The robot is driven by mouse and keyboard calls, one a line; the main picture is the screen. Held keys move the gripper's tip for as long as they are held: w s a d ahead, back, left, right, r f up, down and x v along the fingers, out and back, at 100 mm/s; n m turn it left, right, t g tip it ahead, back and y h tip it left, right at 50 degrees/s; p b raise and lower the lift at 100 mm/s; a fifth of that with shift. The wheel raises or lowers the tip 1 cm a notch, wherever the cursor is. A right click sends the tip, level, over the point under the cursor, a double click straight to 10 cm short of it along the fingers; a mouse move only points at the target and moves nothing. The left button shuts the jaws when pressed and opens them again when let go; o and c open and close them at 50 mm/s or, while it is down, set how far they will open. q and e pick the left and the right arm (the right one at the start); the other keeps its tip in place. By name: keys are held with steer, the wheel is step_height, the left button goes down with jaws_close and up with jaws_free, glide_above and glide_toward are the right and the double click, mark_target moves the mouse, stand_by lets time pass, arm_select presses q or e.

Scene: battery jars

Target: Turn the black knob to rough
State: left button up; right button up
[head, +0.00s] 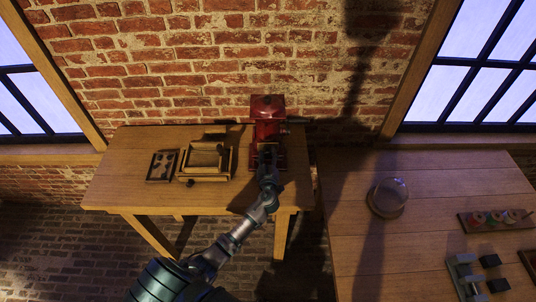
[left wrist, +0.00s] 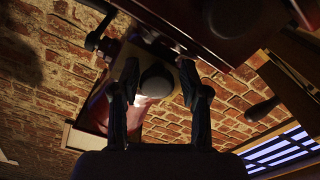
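A red machine (head: 268,108) stands at the back right of the wooden table. My left gripper (head: 268,158) is at its front and hides part of it in the head view. In the left wrist view, a round dark knob (left wrist: 156,80) sits between the two fingers of my left gripper (left wrist: 160,68). The fingers are spread on either side of the knob, with gaps showing, so the gripper looks open. I cannot read any setting mark by the knob. In the head view the knob is hidden or too small to tell. My right gripper is not in view.
A dark handle (left wrist: 262,108) sticks out near the machine. Left of it on the table are a wooden tray (head: 181,176) and a dark board (head: 162,166). The right table holds a glass-domed dish (head: 388,198), a rack of coloured pieces (head: 495,219) and a grey device (head: 464,274).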

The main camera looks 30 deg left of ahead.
arm_select(q)
steer(key=shift+r, duration=0.1)
steer(key=v, duration=1.2)
steer(key=s+d+m+b, duration=0.4)
steer(key=s+m+b, duration=0.1)
steer(key=m, duration=0.1)
steer(key=p+x, duration=0.1)
steer(key=x, duration=0.4)
steer(key=p+x, duration=0.2)
steer(key=x, duration=0.3)
steer(key=p+x, duration=0.2)
steer(key=x, duration=0.3)
steer(key=shift+w+a+r, duration=0.15)
steer(key=shift+a+r, duration=0.05)
steer(key=shift+a, duration=0.25)
steer(key=shift+w+a, duration=0.3)
steer(key=shift+w, duration=0.4)
